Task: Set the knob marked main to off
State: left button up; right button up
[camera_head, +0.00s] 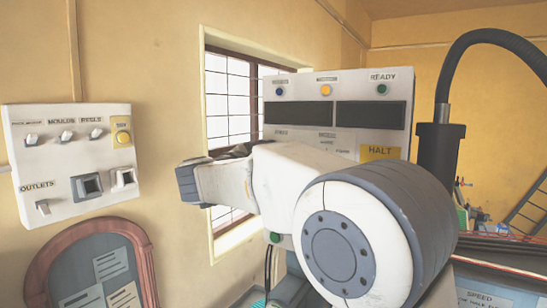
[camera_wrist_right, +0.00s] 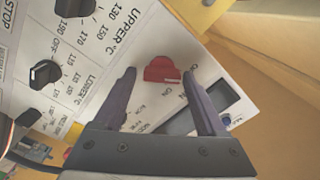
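A red rotary knob (camera_wrist_right: 164,71) sits on a white control panel (camera_wrist_right: 120,50) in the right wrist view, with an ON mark beside it and part of another mark to its right. A partly cut label that seems to begin "MA" shows near the right finger. Which mark the knob points at I cannot tell. My right gripper (camera_wrist_right: 161,88) is open, its two dark fingers on either side of the red knob with gaps. In the head view my white arm covers part of the press, and the red knob is hidden. My left gripper is not in view.
Black knobs for UPPER °C (camera_wrist_right: 76,7) and LOWER °C (camera_wrist_right: 45,74) are on the same panel. A dark display (camera_wrist_right: 215,103) is near the right finger.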

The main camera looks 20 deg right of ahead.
dwell(0.3)
jog(key=b+v, duration=0.4)
jog(key=v, duration=0.6)
jog(key=shift+s+b, duration=0.25)
jog(key=shift+b, duration=0.15)
jog(key=shift+a, duration=0.15)
